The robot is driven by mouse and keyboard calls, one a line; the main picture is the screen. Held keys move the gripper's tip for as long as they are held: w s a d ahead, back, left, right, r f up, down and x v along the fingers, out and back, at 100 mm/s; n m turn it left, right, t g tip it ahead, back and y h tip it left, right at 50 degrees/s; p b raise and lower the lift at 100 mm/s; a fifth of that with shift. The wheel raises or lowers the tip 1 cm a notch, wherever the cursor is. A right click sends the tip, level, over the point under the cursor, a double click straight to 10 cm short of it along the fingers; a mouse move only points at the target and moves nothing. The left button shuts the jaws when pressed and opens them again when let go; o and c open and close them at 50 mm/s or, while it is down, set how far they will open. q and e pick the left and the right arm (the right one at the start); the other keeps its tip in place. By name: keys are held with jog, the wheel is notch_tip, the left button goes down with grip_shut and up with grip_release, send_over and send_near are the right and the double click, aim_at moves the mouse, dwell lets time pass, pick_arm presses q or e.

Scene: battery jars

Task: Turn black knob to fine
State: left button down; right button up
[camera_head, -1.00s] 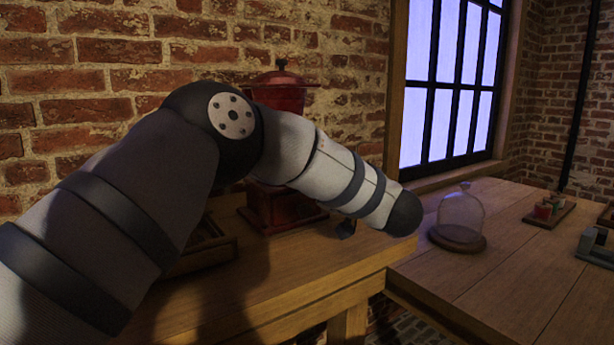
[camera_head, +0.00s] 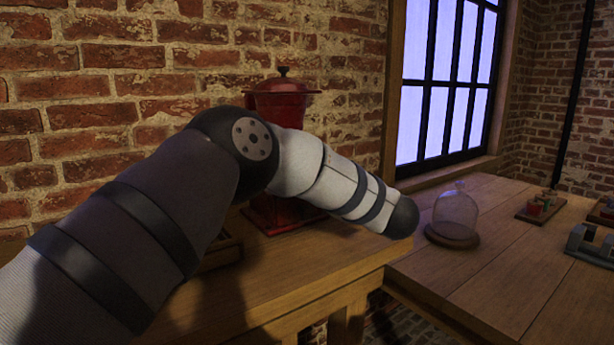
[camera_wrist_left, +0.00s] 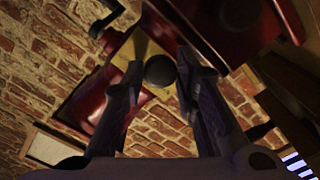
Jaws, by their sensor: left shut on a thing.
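A red grinder (camera_head: 283,108) with a dark lid knob stands on the wooden table against the brick wall. My left arm crosses in front of it in the head view, hiding its middle and my left gripper. In the left wrist view, the red body (camera_wrist_left: 215,30) shows at the top. A round black knob (camera_wrist_left: 160,71) sits between the two fingers of my left gripper (camera_wrist_left: 158,82), which is shut on it. Markings for fine are not visible. My right gripper is in neither view.
A glass dome on a wooden base (camera_head: 455,217) stands on the right table. The right table's front is clear.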

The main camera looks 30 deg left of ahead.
pick_arm(q)
jog(key=shift+n+p, duration=0.3)
jog(key=shift+n, duration=1.3)
jog(key=c, duration=1.3)
grip_release()
jog(key=v, duration=1.2)
jog(key=shift+f, duration=0.1)
